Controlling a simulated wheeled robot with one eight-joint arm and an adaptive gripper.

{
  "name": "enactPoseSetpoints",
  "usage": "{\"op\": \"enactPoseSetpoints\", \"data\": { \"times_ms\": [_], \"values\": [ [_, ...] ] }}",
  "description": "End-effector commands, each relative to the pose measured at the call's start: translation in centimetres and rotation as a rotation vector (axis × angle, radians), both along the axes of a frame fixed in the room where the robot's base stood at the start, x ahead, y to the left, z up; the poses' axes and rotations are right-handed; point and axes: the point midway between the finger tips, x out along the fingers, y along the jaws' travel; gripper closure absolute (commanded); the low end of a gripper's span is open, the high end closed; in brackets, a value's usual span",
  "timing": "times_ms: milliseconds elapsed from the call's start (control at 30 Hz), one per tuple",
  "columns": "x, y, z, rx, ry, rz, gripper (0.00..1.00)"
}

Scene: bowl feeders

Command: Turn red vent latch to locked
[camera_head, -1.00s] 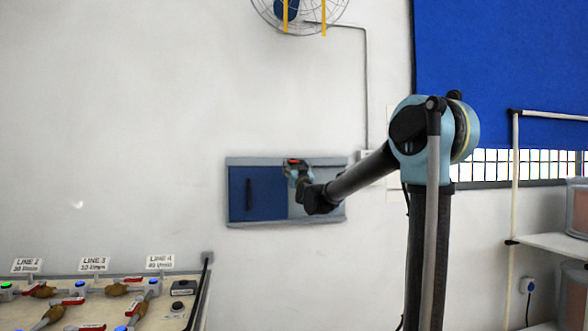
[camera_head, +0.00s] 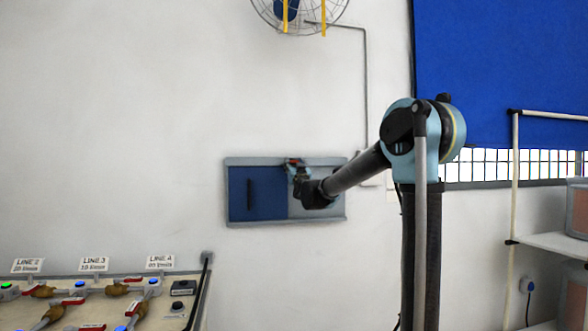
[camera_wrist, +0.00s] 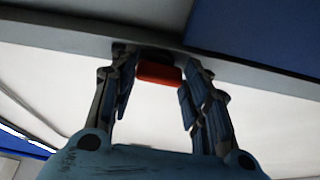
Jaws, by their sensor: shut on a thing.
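The red vent latch (camera_wrist: 159,73) is a short red bar at the edge of the grey vent frame in the wrist view. My gripper (camera_wrist: 157,95) is shut on it, with a finger on either side. In the head view, the vent panel (camera_head: 240,222) is on the wall with a blue left part and a grey right part. My gripper (camera_head: 294,166) is at its top edge near the middle and hides most of the latch there.
A dark vertical handle (camera_head: 249,200) is on the blue part of the panel. A bench (camera_head: 196,318) with labelled lines and valves stands at lower left. A shelf rack (camera_head: 545,243) stands at right. A wall fan (camera_head: 290,12) is above.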

Motion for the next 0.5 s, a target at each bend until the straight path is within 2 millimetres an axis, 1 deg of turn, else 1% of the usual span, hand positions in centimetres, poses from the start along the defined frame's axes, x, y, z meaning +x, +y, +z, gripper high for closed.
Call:
{"op": "enactPoseSetpoints", "data": {
  "times_ms": [267, 500],
  "values": [
    [-0.02, -0.02, 0.03, 0.056, 0.016, 0.001, 0.81],
    [-0.06, 0.16, 0.06, 0.210, 0.060, 0.001, 0.81]
  ]
}}
